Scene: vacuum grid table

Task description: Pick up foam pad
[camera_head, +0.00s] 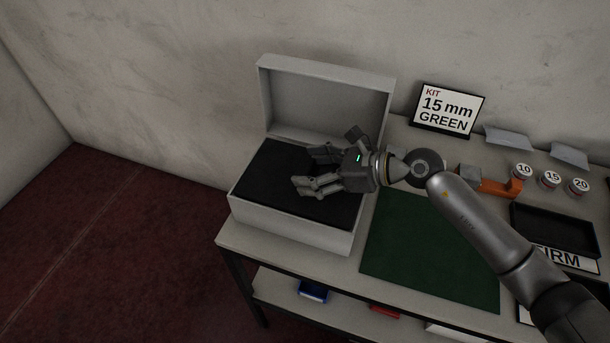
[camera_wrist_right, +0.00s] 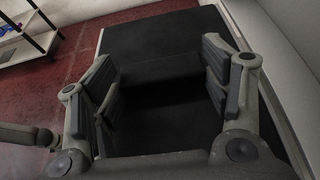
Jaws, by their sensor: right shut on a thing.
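The black foam pad (camera_head: 268,178) lies in the open light-grey box (camera_head: 290,229) at the left end of the table. My right gripper (camera_head: 307,170) is over the pad inside the box, coming from the right. Its fingers are shut on dark foam, apart from each other with black material between them in the right wrist view (camera_wrist_right: 160,68). The pad (camera_wrist_right: 150,35) fills most of that view. Its underside is hidden, and I cannot tell whether it is lifted. My left gripper is not in view.
The box lid (camera_head: 325,95) stands open at the back. A green mat (camera_head: 425,250) lies right of the box. A sign (camera_head: 447,108) reads "KIT 15 mm GREEN". Numbered round pieces (camera_head: 552,178), an orange part (camera_head: 497,188) and a black tray (camera_head: 555,232) are at the right.

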